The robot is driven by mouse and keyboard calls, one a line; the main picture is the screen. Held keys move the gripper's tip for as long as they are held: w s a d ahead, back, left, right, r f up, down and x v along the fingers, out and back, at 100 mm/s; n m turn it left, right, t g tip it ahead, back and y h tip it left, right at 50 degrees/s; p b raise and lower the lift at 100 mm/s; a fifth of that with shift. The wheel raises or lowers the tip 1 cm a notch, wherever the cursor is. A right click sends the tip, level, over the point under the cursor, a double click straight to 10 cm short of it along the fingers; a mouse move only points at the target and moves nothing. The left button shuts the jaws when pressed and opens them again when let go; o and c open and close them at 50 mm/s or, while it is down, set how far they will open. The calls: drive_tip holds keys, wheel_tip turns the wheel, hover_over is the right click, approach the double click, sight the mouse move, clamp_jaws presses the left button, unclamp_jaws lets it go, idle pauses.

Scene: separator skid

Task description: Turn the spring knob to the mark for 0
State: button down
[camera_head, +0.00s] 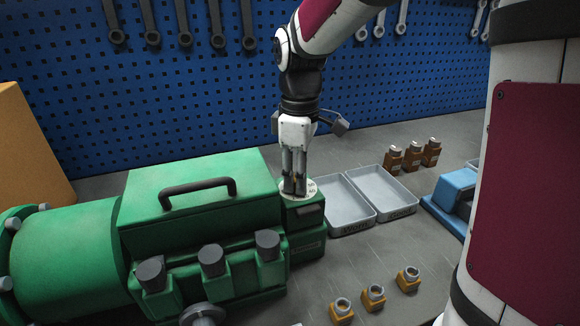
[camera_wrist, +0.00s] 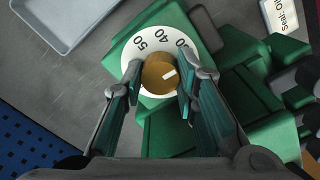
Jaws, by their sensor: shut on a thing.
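The spring knob (camera_wrist: 158,72) is a round brass-coloured knob with a short white pointer line on top. It sits in the middle of a white dial (camera_wrist: 140,40) with dark numbers; 50 and 40 can be read on its upper part. The pointer line aims right and slightly up, toward my right finger. That finger hides the dial there, and the 0 mark is not visible. My gripper (camera_wrist: 160,84) is shut on the knob, one finger on each side. In the head view my gripper (camera_head: 294,187) points straight down at the dial (camera_head: 313,188), hiding most of the knob.
The dial tops a green block beside the green machine (camera_head: 200,220), which has a black handle (camera_head: 197,188). Grey trays (camera_head: 345,205) stand right of it. Small orange-brown fittings (camera_head: 373,297) stand in front. A blue pegboard (camera_head: 190,80) with hanging wrenches is behind.

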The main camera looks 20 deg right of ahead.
drive_tip(key=m+p, duration=0.1)
drive_tip(key=m, duration=0.3)
drive_tip(key=shift+s+m+p, duration=0.1)
drive_tip(key=shift+m+p, duration=0.2)
drive_tip(key=shift+p, duration=0.1)
drive_tip(key=m+p, duration=0.1)
drive_tip(key=m, duration=0.3)
drive_tip(key=shift+r+m+p, duration=0.1)
drive_tip(key=shift+m+p, duration=0.2)
drive_tip(key=m+p, duration=0.1)
drive_tip(key=m, duration=0.3)
drive_tip(key=shift+m, duration=0.3)
drive_tip(key=shift+m+p, duration=0.8)
drive_tip(key=shift+m, duration=0.9)
drive_tip(key=c, duration=1.2)
unclamp_jaws()
drive_tip(key=shift+c, duration=0.2)
